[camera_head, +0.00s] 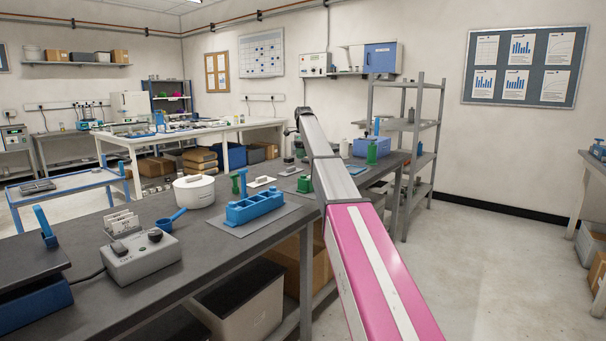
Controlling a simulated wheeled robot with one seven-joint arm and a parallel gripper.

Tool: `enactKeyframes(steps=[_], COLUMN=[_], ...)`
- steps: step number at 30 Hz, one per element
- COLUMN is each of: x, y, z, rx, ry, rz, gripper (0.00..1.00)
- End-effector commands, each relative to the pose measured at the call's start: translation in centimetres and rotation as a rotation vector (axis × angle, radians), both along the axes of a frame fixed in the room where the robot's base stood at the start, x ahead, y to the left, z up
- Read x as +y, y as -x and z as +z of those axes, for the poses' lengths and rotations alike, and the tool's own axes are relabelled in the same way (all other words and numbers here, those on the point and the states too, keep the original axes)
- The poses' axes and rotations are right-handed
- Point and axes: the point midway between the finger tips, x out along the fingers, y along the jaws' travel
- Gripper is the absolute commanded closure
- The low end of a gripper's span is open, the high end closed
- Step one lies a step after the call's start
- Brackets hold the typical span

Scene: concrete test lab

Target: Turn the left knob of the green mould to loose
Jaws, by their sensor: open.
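A small green block (305,184) stands on the dark bench, right against my arm in the picture; it may be the green mould, and part of it may be behind the arm. No knob can be made out on it. Another small green thing (236,183) stands further left on the bench, behind the blue mould-like block (255,207). A green bottle-like thing (372,150) stands at the back right. My arm reaches forward over the bench's right edge, up to a dark joint; my gripper cannot be seen.
The dark bench (205,240) also holds a white pot (194,191), a blue scoop (171,220), a grey control box with knobs (140,257) and a blue device at the left. A grey shelf rack (408,130) stands behind. The floor at right (500,270) is clear.

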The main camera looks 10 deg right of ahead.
Motion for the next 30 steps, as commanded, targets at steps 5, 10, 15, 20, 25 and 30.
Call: enactKeyframes(steps=[5, 10, 15, 20, 25, 30], x=[0.0, 0.0, 0.0, 0.0, 0.0, 0.0], y=[0.1, 0.1, 0.1, 0.0, 0.0, 0.0], z=[-2.6, -5.6, -8.3, -9.6, -9.7, -9.7], rx=[0.001, 0.001, 0.0, 0.0, -0.001, 0.0], ry=[-0.001, -0.001, 0.0, 0.0, 0.001, 0.0], rz=[0.001, 0.001, 0.001, 0.001, 0.001, 0.001], gripper=[0.42, 0.42, 0.42, 0.42, 0.42, 0.68])
